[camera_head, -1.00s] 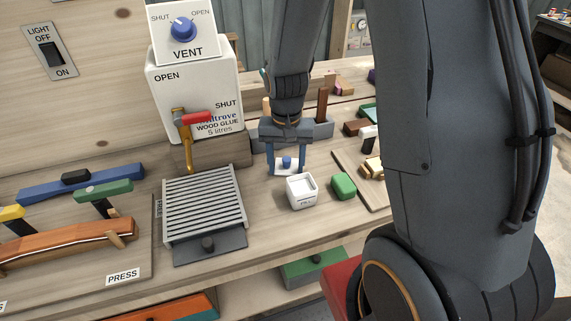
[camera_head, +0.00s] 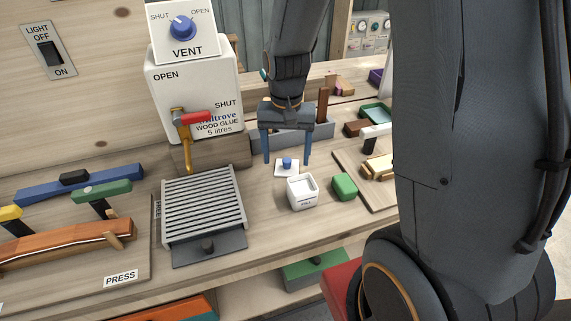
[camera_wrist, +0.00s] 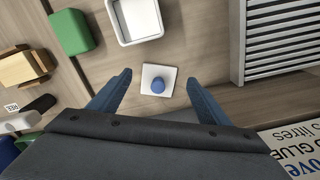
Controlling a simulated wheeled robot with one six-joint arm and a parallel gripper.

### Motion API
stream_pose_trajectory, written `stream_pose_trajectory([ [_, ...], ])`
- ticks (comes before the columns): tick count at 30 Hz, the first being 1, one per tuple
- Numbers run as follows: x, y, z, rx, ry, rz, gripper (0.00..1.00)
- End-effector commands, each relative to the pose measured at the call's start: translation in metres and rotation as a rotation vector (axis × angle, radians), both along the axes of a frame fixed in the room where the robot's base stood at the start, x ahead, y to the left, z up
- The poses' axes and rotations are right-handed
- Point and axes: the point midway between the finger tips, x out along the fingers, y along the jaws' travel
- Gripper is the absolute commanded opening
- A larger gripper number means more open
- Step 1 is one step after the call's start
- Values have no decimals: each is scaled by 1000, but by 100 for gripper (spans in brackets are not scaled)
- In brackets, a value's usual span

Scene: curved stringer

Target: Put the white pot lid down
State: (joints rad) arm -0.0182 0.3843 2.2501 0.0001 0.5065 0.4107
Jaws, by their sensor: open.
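The white pot lid (camera_head: 281,172) is a flat square with a round blue knob, lying on the bench top. It also shows in the wrist view (camera_wrist: 148,75), flat on the wood between and a little beyond the fingertips. My gripper (camera_head: 288,162) is open above and behind the lid, its blue fingers spread wide and apart from it. The gripper also shows in the wrist view (camera_wrist: 158,80) with nothing between its fingers. The open white pot (camera_head: 302,192) stands just in front of the lid, and its hollow inside shows in the wrist view (camera_wrist: 134,20).
A green block (camera_head: 344,186) stands right of the pot. A slatted grey rack (camera_head: 203,205) lies to the left. The white glue container (camera_head: 195,100) with a red-handled tap stands behind the rack. A grey tray (camera_head: 300,138) lies behind my gripper.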

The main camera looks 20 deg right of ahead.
Motion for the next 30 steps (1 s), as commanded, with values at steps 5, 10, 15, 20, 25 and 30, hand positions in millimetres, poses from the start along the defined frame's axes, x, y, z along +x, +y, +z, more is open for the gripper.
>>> stream_pose_trajectory([
  [5, 2, 0, 33, 0, -5, 0, 71],
  [10, 1, 0, 59, 0, -3, 0, 71],
  [15, 1, 0, 75, 0, -2, 0, 71],
  [20, -23, -2, 72, 0, -16, 80, 71],
  [25, -75, -7, 52, -8, -61, 281, 71],
  [30, -100, -7, 42, -17, -86, 391, 71],
])
